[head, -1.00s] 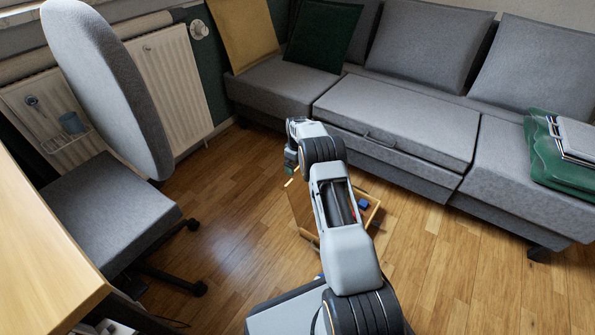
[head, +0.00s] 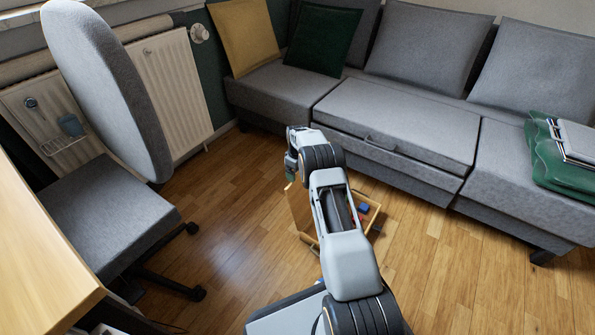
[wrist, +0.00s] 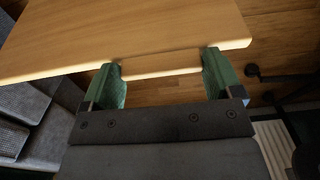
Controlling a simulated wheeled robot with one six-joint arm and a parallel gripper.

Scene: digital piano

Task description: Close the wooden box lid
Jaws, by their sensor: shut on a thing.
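The wooden box (head: 376,212) stands on the floor ahead, partly hidden behind my arm. Its lid (head: 299,208) stands raised and steep at the left side of the box, so the box is open. My gripper (head: 291,172) is at the lid's upper edge. In the wrist view, the lid (wrist: 130,35) fills the upper part of the picture. A narrow wooden strip at its edge lies between the green fingers of my gripper (wrist: 164,70), which is shut on it. The exact finger contact is hard to see.
A blue block (head: 364,208) and something red show inside the box. A grey sofa (head: 395,120) stands behind it. A grey office chair (head: 105,215) and a wooden desk (head: 40,250) are at the left. Floor is clear between chair and box.

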